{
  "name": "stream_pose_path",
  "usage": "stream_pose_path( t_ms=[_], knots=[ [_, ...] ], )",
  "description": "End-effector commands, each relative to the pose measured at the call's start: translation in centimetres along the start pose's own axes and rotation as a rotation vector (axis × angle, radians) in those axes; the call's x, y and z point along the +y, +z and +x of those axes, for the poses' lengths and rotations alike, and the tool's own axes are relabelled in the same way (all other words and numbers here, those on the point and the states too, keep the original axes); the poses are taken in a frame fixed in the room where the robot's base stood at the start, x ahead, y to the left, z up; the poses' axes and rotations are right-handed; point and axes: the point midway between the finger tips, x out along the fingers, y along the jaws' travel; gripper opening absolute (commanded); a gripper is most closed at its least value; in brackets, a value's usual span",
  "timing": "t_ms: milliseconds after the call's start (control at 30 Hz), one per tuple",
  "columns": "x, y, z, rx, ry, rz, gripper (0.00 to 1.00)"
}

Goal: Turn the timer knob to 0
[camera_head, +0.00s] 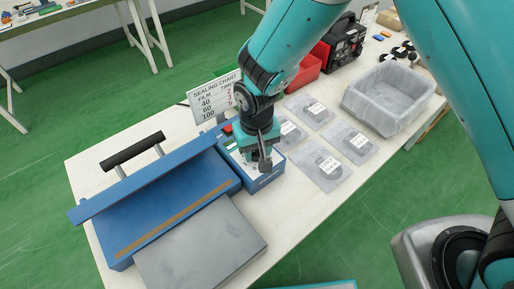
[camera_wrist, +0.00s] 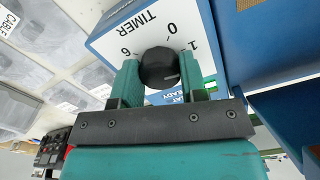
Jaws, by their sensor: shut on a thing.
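The black round timer knob (camera_wrist: 158,66) sits on the white panel of a blue box, with TIMER, 0, 1 and 6 printed around it, upside down in the wrist view. My gripper (camera_wrist: 159,78) is shut on the knob, one finger on each side. I cannot clearly make out where the knob's pointer aims. In the head view my gripper (camera_head: 262,157) is over the blue control box (camera_head: 265,182) of the sealer and hides the knob. The sealer (camera_head: 165,205) has a blue body and a raised black handle.
A sealing chart sign (camera_head: 214,97) stands behind the box. Several bagged parts (camera_head: 321,168) lie to the right, with a grey bin (camera_head: 390,98) beyond them. A red bin (camera_head: 305,73) and a red-black machine (camera_head: 343,40) stand at the back. A grey plate (camera_head: 200,248) lies in front.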

Motion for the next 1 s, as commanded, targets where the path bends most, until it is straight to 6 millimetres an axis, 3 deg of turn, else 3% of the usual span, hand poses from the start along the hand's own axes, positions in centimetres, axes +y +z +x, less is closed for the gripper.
stream_pose_path(
  t_ms=[600, 1000],
  knots=[
    [0.1, -0.2, -0.04, 0.006, 0.001, -0.574, 0.16],
    [0.12, -0.25, -0.06, 0.007, 0.002, -0.835, 0.16]
  ],
)
